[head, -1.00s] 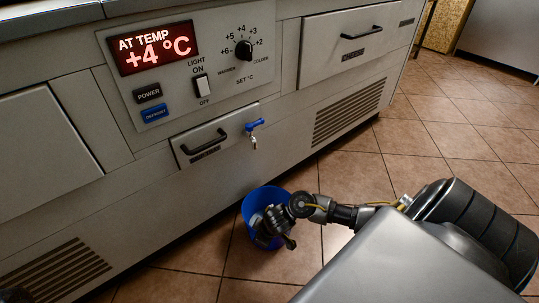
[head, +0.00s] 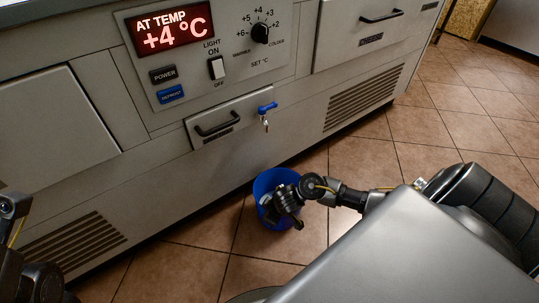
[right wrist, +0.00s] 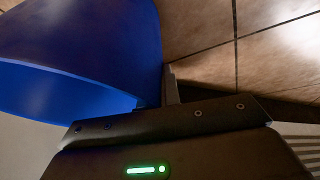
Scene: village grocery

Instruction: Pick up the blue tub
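The blue tub (head: 265,184) stands upright on the tiled floor, close to the base of the cabinet in the head view. In the right wrist view the blue tub (right wrist: 90,35) fills the upper left, with its wall and rim close up. My right gripper (head: 277,208) reaches down at the tub's near right side. One finger (right wrist: 172,86) shows beside the tub's wall, near the middle of the gripper, and appears shut on that wall. The other finger is mostly hidden by the tub. Part of my left arm shows at the left edge; its gripper is not seen.
The refrigerated cabinet (head: 170,190) runs behind the tub, with a temperature panel (head: 207,53), a small handled drawer (head: 228,118) and a blue key (head: 267,108). Vent grilles (head: 363,97) are low on its front. Open tiled floor (head: 440,115) lies to the right.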

